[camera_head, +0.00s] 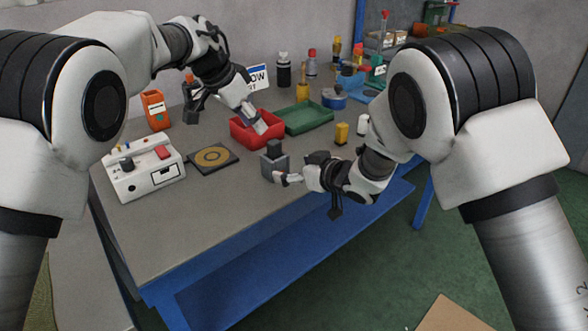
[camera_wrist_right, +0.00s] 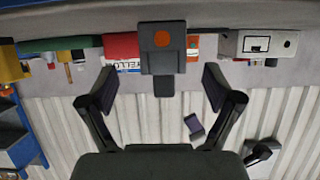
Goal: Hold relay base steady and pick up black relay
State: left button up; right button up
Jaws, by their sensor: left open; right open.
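The grey relay base (camera_head: 274,168) stands on the table near its front edge. The black relay (camera_head: 274,147) sits upright on top of it. In the right wrist view, the base (camera_wrist_right: 162,62) shows upside down with an orange disc on its face, and the black relay (camera_wrist_right: 163,88) points downward in the picture. My right gripper (camera_head: 285,178) is beside the base, on its near right side. In its wrist view, the open fingers (camera_wrist_right: 160,85) lie either side of the relay, with gaps on both sides. My left gripper (camera_head: 258,120) is open and empty over the red bin, behind the relay.
The red bin (camera_head: 239,133) and green tray (camera_head: 309,118) lie behind the base. A yellow block (camera_head: 341,134) stands right. The front left tabletop is clear.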

aim_at(281, 167)
jog(key=shift+a+f, duration=0.15)
jog(key=shift+a, duration=0.15)
jog(key=x, duration=0.7)
jog(key=shift+w+f, duration=0.1)
jog(key=shift+w, duration=0.1)
jog(key=c, duration=1.3)
jog(key=shift+c, duration=0.2)
